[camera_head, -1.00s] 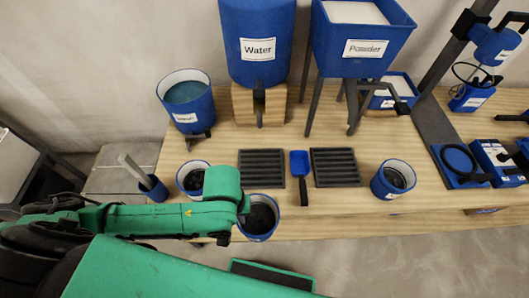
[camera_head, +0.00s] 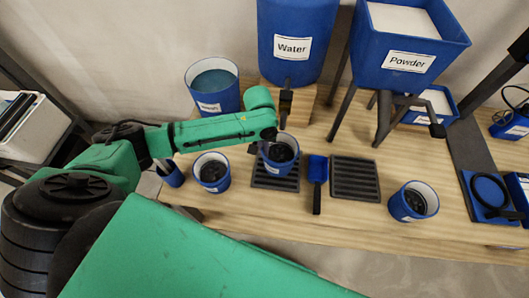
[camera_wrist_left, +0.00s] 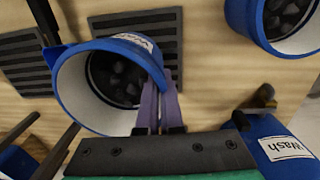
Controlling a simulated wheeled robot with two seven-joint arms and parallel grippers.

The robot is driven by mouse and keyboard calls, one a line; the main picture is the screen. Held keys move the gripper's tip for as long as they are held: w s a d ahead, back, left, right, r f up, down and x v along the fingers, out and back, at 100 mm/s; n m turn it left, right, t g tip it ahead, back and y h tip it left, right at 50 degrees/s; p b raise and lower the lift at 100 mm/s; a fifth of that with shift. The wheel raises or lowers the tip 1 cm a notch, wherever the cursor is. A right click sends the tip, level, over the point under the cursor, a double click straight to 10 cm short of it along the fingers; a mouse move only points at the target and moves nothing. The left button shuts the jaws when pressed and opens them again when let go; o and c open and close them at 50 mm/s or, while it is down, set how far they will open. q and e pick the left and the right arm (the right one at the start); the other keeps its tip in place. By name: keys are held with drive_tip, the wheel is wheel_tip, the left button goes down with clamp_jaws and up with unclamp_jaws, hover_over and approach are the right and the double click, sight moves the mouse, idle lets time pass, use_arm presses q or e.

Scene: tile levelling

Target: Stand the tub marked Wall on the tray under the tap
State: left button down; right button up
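My left gripper (camera_head: 264,146) is shut on the rim of a blue tub (camera_head: 280,165) with dark lumps inside. Its label, small in the left wrist view, seems to read Wall; the tub (camera_wrist_left: 70,95) shows there between the purple fingers (camera_wrist_left: 160,104). The tub is over the left slatted tray (camera_head: 262,183), below and in front of the tap (camera_head: 286,103) of the Water tank (camera_head: 290,20). It looks roughly upright. I cannot tell whether its base touches the tray. My right gripper is not in view.
A second tub (camera_head: 211,180) stands left of the tray, a third (camera_head: 403,205) to the right. A blue-bladed scoop (camera_head: 317,170) lies between the left tray and another tray (camera_head: 355,180). A bucket (camera_head: 211,100) and the Powder hopper (camera_head: 410,60) stand behind.

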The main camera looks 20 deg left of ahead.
use_arm(q)
drive_tip(key=shift+w+a+f, duration=0.1)
drive_tip(key=shift+w, duration=0.35)
drive_tip(key=shift+f, duration=1.55)
drive_tip(key=shift+f, duration=0.1)
drive_tip(key=c, duration=1.1)
unclamp_jaws()
drive_tip(key=shift+s, duration=0.15)
drive_tip(key=r, duration=0.8)
drive_tip(key=r+p, duration=0.1)
drive_tip(key=r, duration=0.3)
drive_tip(key=shift+a, duration=0.35)
drive_tip(key=shift+s, duration=0.1)
